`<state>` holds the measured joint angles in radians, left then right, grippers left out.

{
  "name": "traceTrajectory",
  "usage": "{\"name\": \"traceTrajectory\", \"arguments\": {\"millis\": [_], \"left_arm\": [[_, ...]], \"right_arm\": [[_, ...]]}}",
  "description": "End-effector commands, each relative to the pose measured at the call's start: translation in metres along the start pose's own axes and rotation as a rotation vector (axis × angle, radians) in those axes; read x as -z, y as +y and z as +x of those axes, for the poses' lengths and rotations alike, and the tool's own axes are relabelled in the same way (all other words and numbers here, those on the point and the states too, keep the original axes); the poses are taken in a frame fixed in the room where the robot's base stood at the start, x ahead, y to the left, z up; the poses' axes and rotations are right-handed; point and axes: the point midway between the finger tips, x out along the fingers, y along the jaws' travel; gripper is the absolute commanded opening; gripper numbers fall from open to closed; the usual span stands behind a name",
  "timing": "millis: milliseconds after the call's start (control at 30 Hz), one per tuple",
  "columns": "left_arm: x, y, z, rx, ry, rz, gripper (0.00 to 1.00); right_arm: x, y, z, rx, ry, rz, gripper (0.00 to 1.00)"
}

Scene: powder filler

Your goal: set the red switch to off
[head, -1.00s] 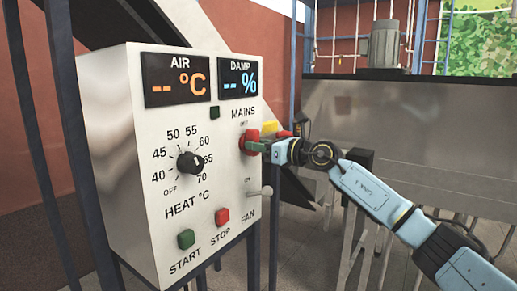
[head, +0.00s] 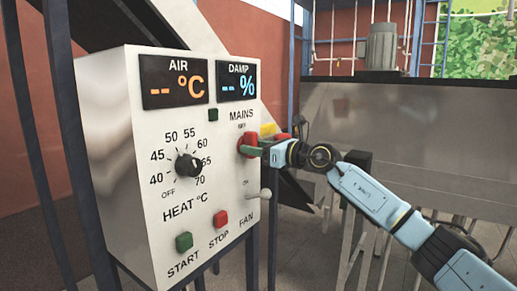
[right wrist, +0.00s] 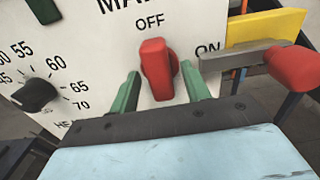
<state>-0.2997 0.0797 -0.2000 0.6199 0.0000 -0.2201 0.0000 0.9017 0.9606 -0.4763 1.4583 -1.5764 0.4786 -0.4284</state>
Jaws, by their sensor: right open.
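The red switch (head: 246,141) is under the word MAINS on the front of the white control box (head: 105,110). In the right wrist view the red switch (right wrist: 156,68) stands nearly upright, with its upper end toward the OFF mark; the ON mark is to its right. My right gripper (head: 256,150) is at the switch. In the right wrist view its green fingers (right wrist: 161,86) are open, one on each side of the switch's lower part. I see gaps beside it and cannot tell any contact. My left gripper is not in view.
A lever with a red knob (right wrist: 293,68) and a yellow part (right wrist: 265,27) stick out just right of the switch. A heat dial (head: 188,165), green start button (head: 184,242), red stop button (head: 221,218) and fan toggle (head: 262,194) are on the same panel.

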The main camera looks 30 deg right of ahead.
Motion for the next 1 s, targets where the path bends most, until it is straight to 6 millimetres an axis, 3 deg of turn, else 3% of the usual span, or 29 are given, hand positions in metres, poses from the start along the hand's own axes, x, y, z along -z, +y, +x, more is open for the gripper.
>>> {"name": "traceTrajectory", "arguments": {"millis": [267, 700, 1000], "left_arm": [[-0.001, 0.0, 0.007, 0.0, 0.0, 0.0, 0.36], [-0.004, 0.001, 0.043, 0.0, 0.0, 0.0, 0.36], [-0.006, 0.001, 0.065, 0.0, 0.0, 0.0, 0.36]], "right_arm": [[0.002, -0.001, -0.025, 0.002, 0.001, -0.003, 0.47], [0.005, 0.0, -0.108, 0.002, 0.006, -0.005, 0.47], [0.003, 0.0, -0.131, 0.001, 0.002, -0.001, 0.47]]}}
